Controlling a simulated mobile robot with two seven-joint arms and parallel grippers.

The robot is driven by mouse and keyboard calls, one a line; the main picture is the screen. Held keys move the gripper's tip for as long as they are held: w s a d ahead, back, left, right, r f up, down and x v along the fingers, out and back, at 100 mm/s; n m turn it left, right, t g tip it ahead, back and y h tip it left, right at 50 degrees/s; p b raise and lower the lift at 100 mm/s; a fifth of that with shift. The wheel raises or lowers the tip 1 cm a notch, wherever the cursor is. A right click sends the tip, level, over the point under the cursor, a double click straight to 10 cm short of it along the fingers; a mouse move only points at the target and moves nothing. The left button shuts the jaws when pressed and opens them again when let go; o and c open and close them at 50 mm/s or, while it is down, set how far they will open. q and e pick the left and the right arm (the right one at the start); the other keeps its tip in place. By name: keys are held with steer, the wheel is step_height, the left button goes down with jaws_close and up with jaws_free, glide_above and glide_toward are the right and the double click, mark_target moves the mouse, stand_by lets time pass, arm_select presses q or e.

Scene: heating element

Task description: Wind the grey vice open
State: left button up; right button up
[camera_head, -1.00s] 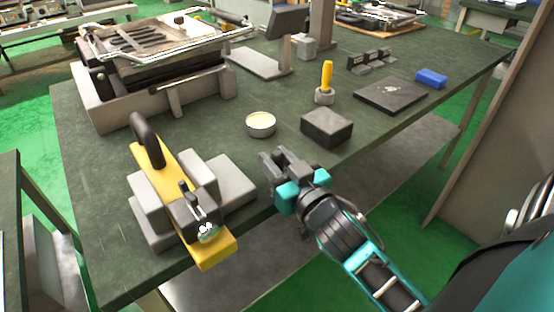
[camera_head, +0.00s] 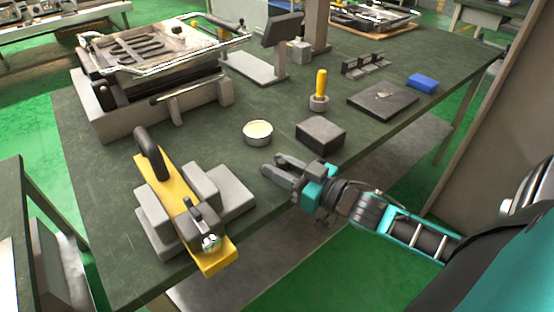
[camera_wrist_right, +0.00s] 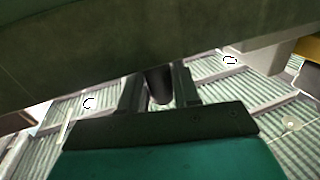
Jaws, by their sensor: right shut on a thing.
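The grey vice (camera_head: 232,187) sits at the front left of the dark green bench in the head view, with blocky grey jaws. A yellow bar (camera_head: 162,178) with a black loop handle lies between its grey blocks. A dark block with a small lever and a shiny round end (camera_head: 211,243) is at the near end. My right gripper (camera_head: 272,163) is right of the vice, apart from it, near the bench's front edge. In the wrist view, a small dark rounded thing (camera_wrist_right: 160,85) is between its fingers; I cannot tell what it is. My left gripper is not in view.
A dark grey block (camera_head: 320,135) and a round tin (camera_head: 257,132) stand near my right gripper. A yellow-handled tool (camera_head: 321,85), a flat black plate (camera_head: 383,100) and a blue box (camera_head: 423,82) are farther back. A large grey tray fixture (camera_head: 110,118) fills the back left.

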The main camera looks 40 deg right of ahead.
steer(key=n+g+y, duration=0.1)
steer(key=d+n+g+y, duration=0.1)
steer(key=y, duration=0.1)
steer(key=shift+w+d+n+y, duration=0.1)
steer(key=shift+w+n+y, duration=0.1)
steer(key=shift+n+y, duration=0.15)
steer(key=shift+w+d+n+g+y+b, duration=0.15)
steer(key=shift+d+n+g+y+b, duration=0.1)
steer(key=shift+n+g+y+b, duration=0.5)
steer(key=shift+d+n+y, duration=0.1)
steer(key=shift+n+y, duration=0.2)
steer(key=shift+y, duration=0.1)
steer(key=shift+w+d+n+g+y+b, duration=0.1)
steer(key=shift+n+g+y+b, duration=0.35)
steer(key=shift+g+b, duration=0.2)
steer(key=shift+g+y, duration=0.3)
steer(key=shift+y, duration=0.05)
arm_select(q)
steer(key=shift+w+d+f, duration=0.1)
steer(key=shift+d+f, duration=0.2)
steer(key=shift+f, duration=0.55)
arm_select(e)
steer(key=shift+n, duration=0.25)
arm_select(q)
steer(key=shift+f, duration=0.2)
arm_select(e)
steer(key=shift+r, duration=0.1)
